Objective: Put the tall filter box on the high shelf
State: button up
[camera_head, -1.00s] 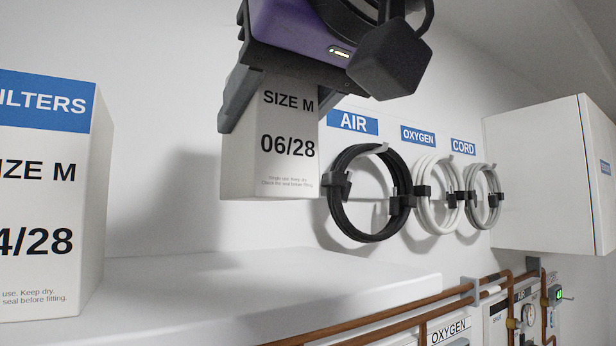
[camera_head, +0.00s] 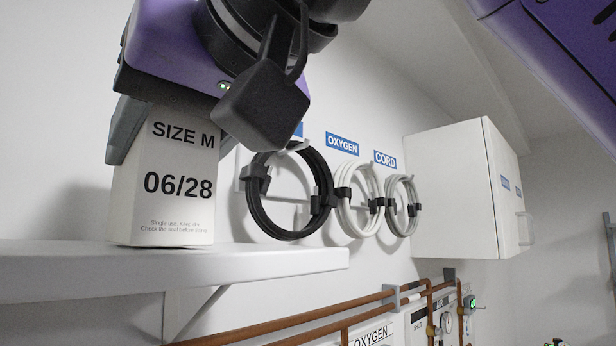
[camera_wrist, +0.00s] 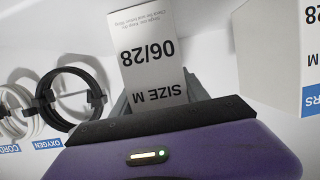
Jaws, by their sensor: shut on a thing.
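The tall white filter box (camera_head: 165,195), marked SIZE M and 06/28, is upright in the head view at the left. My gripper (camera_head: 140,135) is shut on its upper part from above. The box's base is at the level of the high white shelf (camera_head: 250,262), near its front edge. I cannot tell whether the base touches the shelf. In the wrist view the same box (camera_wrist: 150,60) appears upside down between my fingers (camera_wrist: 160,98). Its top is hidden by my gripper.
Another filter box (camera_wrist: 290,55) shows at the right of the wrist view. A black hose coil (camera_head: 290,195) and two pale coils hang on the wall right of the shelf. A white cabinet (camera_head: 450,190) stands further right. Copper pipes (camera_head: 300,320) run below the shelf.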

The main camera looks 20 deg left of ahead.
jog(key=shift+f, duration=0.15)
jog(key=o, duration=1.5)
jog(key=b+v, duration=0.3)
jog(key=v, duration=0.9)
jog(key=shift+w, duration=0.1)
